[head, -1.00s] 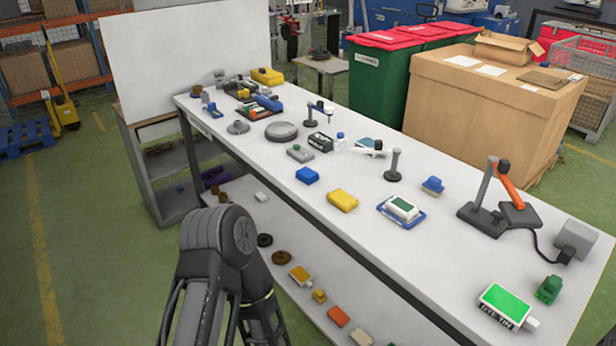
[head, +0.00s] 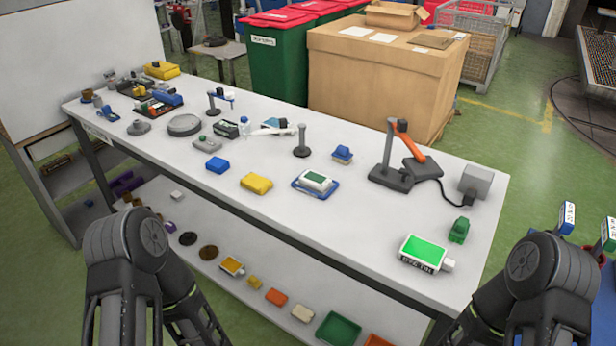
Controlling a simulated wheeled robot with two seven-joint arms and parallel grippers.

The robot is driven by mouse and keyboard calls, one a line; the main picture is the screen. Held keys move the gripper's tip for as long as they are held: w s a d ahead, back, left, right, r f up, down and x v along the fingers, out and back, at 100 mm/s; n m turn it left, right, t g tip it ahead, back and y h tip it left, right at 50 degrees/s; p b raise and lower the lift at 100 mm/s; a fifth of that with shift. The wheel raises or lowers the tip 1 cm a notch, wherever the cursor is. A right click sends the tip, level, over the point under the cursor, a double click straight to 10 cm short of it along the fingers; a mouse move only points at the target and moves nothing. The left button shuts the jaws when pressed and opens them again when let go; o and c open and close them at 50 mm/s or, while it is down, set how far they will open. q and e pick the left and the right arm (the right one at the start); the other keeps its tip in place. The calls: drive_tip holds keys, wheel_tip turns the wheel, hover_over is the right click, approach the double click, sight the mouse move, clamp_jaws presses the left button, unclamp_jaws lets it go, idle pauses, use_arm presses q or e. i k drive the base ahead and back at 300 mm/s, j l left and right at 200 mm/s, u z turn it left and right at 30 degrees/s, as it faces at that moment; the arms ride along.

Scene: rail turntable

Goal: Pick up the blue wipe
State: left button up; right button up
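A small blue block-like pad (head: 217,165), which looks like the blue wipe, lies flat on the white worktable (head: 350,248), left of a yellow pad (head: 256,183). Nothing touches it. A different blue item (head: 342,153), with a pale base, stands farther right. Links of my left and right arms show at the bottom left and bottom right, in front of the table. The fingertips of both grippers are outside the picture.
Near the blue pad are a grey-green device (head: 207,143) and a white-green block on a blue tray (head: 316,182). A soldering-style stand (head: 392,165) and a green-topped box (head: 424,252) are to the right. A lower shelf (head: 270,290) holds small parts.

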sight(218, 166)
drive_tip(key=i+j+z, duration=0.1)
drive_tip(key=j+z, duration=0.25)
drive_tip(key=j, duration=0.55)
drive_tip(key=j+z, duration=0.4)
drive_tip(key=j, duration=0.5)
